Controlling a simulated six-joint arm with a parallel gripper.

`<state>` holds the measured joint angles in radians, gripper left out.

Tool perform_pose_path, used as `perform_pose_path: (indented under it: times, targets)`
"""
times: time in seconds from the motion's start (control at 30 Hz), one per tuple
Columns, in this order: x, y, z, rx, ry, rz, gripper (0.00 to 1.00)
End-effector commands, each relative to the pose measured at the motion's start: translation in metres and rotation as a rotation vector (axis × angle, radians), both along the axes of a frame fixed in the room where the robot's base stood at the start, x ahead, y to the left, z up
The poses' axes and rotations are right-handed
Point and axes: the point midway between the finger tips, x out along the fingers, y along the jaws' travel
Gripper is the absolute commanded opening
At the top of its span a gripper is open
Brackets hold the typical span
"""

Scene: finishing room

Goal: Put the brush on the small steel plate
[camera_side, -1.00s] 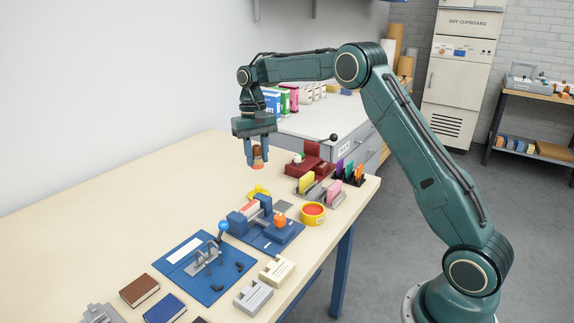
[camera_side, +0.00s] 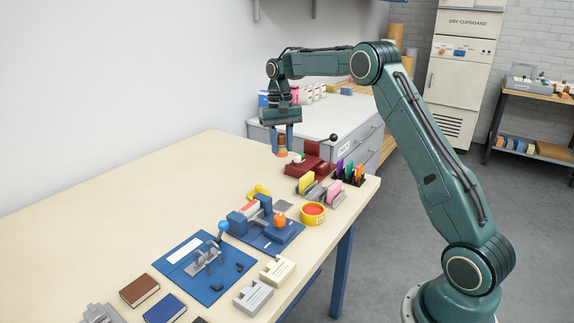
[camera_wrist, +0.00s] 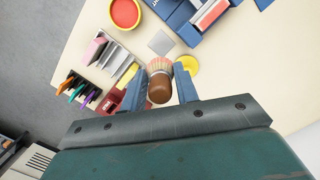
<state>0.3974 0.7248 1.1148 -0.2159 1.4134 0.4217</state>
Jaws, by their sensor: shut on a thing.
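My gripper (camera_side: 282,139) is shut on the brush (camera_side: 282,144) and holds it with its bristles down, over the far part of the table. In the wrist view the brush's brown rounded handle (camera_wrist: 160,88) and pale pinkish bristles show between the two blue fingers of my gripper (camera_wrist: 161,84). The small steel plate (camera_side: 284,206) is a flat grey square lying nearer in the side view, by the blue fixture. It also shows bare in the wrist view (camera_wrist: 161,42), beyond the bristles. The gap between brush and table is hard to tell.
A dark red lever device (camera_side: 309,160) stands just right of the brush. A yellow piece (camera_side: 259,191), a yellow tub with red contents (camera_side: 313,213), and a blue fixture (camera_side: 267,231) surround the plate. Card holders (camera_side: 320,190) stand near the right edge. The table's left side is clear.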

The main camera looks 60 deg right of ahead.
Motion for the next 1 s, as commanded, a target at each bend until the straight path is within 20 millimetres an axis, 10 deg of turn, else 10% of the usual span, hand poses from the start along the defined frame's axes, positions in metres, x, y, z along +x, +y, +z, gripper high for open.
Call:
perform_pose_path:
  times: [0.6,1.0]
  targets:
    - [-0.001,0.000,-0.114,0.000,0.004,0.000,0.07]
    - [0.000,0.000,-0.133,-0.001,-0.001,-0.001,0.07]
